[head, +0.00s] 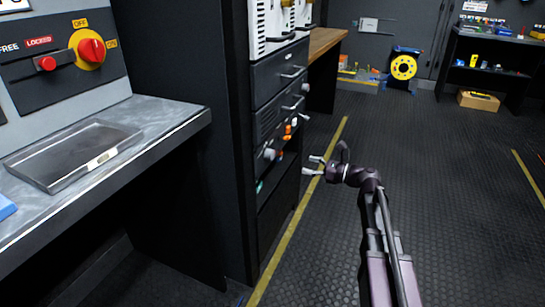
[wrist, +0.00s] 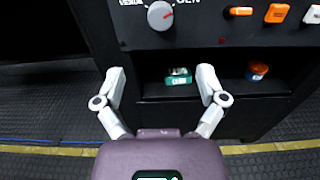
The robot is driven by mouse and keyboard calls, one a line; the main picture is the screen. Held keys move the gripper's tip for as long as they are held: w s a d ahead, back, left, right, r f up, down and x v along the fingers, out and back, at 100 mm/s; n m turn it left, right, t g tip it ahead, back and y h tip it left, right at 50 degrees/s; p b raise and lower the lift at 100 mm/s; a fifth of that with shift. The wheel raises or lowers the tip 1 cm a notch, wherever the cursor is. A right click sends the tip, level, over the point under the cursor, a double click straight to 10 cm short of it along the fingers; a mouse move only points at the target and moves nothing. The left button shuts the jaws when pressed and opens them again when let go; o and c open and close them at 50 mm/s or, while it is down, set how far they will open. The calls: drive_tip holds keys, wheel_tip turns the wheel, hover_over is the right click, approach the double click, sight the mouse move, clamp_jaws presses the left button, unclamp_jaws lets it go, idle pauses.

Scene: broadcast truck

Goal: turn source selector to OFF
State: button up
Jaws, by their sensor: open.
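A round grey knob (wrist: 160,15) with a red pointer mark sits on a black panel at the top of the wrist view. The pointer is angled toward the right, near a partly cut-off label ending in "GEN". In the head view the knob (head: 268,154) shows on the side of the dark rack. My gripper (head: 314,165) is open and empty, to the right of the rack and apart from it. In the wrist view my gripper's fingers (wrist: 161,72) are spread below the knob, touching nothing. No OFF mark for this knob is visible.
Orange switches (wrist: 276,13) and a white one sit right of the knob. A shelf below holds a green item (wrist: 179,76) and an orange-brown one (wrist: 257,70). A red rotary switch (head: 91,50) marked OFF is at upper left, above a counter (head: 165,118). The floor aisle is clear.

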sight(273, 156)
drive_tip(key=x, duration=1.3)
drive_tip(key=c, duration=1.1)
